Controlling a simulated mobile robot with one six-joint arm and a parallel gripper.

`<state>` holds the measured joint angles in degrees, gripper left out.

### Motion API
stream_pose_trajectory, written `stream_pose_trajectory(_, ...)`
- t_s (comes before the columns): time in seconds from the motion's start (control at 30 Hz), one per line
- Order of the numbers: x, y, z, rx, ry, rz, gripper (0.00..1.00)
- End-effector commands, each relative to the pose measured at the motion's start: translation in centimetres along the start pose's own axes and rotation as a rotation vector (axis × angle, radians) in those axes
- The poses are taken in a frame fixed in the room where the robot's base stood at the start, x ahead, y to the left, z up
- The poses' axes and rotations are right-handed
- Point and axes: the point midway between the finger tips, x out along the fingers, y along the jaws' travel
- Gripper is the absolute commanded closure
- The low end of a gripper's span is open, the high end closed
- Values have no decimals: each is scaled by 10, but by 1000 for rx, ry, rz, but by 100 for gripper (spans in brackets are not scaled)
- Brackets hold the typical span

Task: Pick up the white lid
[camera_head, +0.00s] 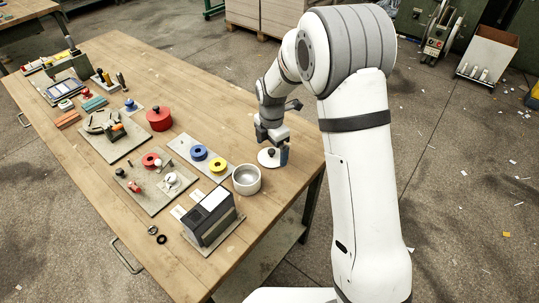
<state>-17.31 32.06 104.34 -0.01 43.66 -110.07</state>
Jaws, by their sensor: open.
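The white lid (266,157) is a flat round disc with a small dark knob on top. It lies on the wooden table near the right edge, just behind an open white pot (246,180). My gripper (272,149) is directly over the lid, pointing down, with its fingers low around the knob area. The jaws are open. The gripper covers part of the lid, and I cannot tell whether the fingers touch the knob.
A grey board (183,147) with blue and yellow round pieces lies to the left. A red lidded pot (159,119) stands farther back. A dark box-shaped device (208,220) stands at the front. The table's right edge is close to the lid.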

Motion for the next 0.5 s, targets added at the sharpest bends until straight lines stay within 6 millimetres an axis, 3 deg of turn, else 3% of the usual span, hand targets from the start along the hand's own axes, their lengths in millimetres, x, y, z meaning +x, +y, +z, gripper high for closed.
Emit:
stream_pose_trajectory(0.13, 16, 0, 0, 1, 0, -1, 0)
stream_pose_trajectory(0.4, 19, 0, 0, 2, 0, 1, 0)
stream_pose_trajectory(0.5, 19, 0, 0, 3, 0, 1, 8)
